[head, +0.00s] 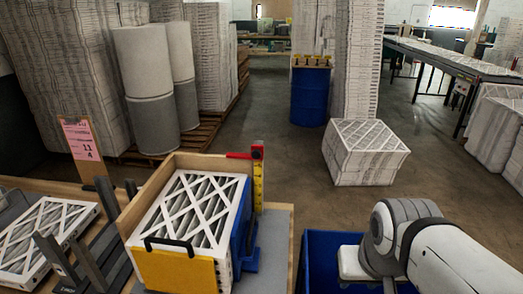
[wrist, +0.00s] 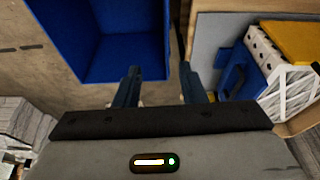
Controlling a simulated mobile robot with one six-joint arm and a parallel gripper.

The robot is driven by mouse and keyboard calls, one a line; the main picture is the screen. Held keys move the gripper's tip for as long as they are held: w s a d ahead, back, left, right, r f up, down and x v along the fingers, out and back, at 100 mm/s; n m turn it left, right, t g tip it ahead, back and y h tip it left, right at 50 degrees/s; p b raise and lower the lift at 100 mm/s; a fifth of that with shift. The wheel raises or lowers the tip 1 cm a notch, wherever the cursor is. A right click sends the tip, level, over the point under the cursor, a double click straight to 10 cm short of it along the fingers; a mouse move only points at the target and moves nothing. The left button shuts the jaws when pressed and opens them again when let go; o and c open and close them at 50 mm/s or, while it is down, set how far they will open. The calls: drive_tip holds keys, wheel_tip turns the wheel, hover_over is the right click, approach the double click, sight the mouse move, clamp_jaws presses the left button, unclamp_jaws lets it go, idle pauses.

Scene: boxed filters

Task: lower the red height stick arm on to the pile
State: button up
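The red height stick arm (head: 240,155) sits near the top of the upright yellow height stick (head: 259,185), at the back right corner of a wooden box. It points left, apart from and above the pile of white pleated filters (head: 196,203). The pile stands in the box with a yellow panel (head: 178,272) and black handle at its front. The pile also shows at the right of the wrist view (wrist: 290,90). My gripper (wrist: 160,92) is open and empty, with a gap between its dark fingers. It hangs right of the box, near a blue bin. The red arm is not visible in the wrist view.
The blue bin (head: 318,245) stands right of the box and shows in the wrist view (wrist: 100,45). A blue block (head: 243,235) sits between pile and stick. Another filter (head: 45,235) and dark upright posts are at left. A pink sign (head: 80,138) stands behind.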

drive_tip(key=shift+o, duration=0.7)
drive_tip(key=shift+w+a, duration=0.1)
drive_tip(key=shift+w, duration=0.15)
drive_tip(key=shift+o, duration=0.4)
drive_tip(key=w+a+m+t+y+b, duration=0.2)
drive_tip(key=w+a+m+t+b, duration=0.2)
drive_tip(key=w+a, duration=0.4)
drive_tip(key=w+m+b, duration=0.1)
drive_tip(key=w+m, duration=0.1)
drive_tip(key=w, duration=0.3)
drive_tip(key=shift+f+m, duration=0.3)
drive_tip(key=shift+m, duration=0.1)
drive_tip(key=m+t+h+b, duration=0.3)
drive_tip(key=m+t+b, duration=0.8)
drive_tip(key=m, duration=1.9)
approach(256, 156)
drive_tip(key=w, duration=0.6)
drive_tip(key=w+p, duration=0.1)
drive_tip(key=w, duration=0.1)
drive_tip(key=w+p, duration=0.1)
drive_tip(key=w, duration=0.1)
drive_tip(key=shift+w+d+r, duration=0.2)
drive_tip(key=shift+w+d, duration=0.1)
drive_tip(key=shift+w, duration=0.05)
drive_tip(key=shift+c, duration=0.2)
